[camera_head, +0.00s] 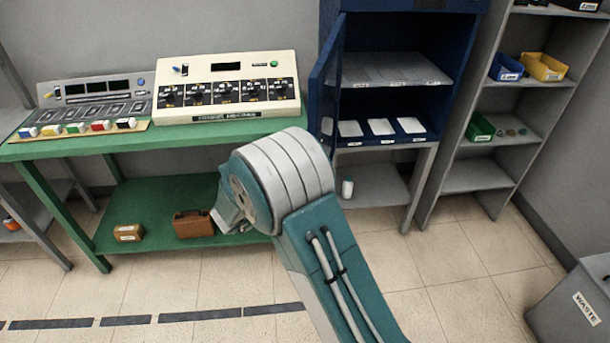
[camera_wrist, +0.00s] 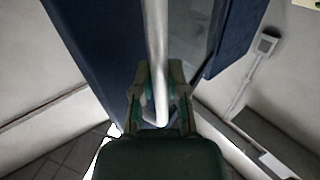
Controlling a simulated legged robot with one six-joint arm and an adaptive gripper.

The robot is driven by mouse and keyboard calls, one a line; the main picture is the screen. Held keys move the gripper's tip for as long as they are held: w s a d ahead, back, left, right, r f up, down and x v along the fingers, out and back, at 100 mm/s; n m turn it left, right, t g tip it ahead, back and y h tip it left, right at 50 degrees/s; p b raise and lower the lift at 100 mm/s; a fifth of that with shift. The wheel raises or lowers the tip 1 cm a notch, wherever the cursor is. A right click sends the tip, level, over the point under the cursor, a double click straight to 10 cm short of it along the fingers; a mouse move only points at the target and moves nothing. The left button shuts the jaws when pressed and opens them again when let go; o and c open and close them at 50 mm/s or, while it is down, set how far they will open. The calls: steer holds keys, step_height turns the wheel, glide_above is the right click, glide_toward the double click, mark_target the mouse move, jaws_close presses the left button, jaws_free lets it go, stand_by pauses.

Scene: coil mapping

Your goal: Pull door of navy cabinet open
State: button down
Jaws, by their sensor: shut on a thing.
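The navy cabinet (camera_head: 328,12) stands at the back, right of the green bench. Its door (camera_head: 322,85) is hinged on the left and stands swung well out, so the inside shows. In the wrist view a pale handle bar (camera_wrist: 157,40) runs between the fingers of my gripper (camera_wrist: 161,90), which is shut on it. A navy panel (camera_wrist: 95,45) lies just left of the bar, and more navy shows at the right. In the head view my arm's large joint hides the gripper and the handle.
A green bench (camera_head: 60,149) with a cream control box (camera_head: 226,85) stands left of the cabinet. Grey shelves (camera_head: 478,180) with small bins stand to the right. A grey waste bin (camera_head: 560,305) is at the lower right. The tiled floor in front is clear.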

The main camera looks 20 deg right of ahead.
steer(key=shift+w+a, duration=0.55)
steer(key=shift+a, duration=0.25)
steer(key=c, duration=0.6)
jaws_free()
steer(key=shift+c, duration=0.2)
steer(key=v, duration=1.2)
steer(key=shift+w, duration=0.15)
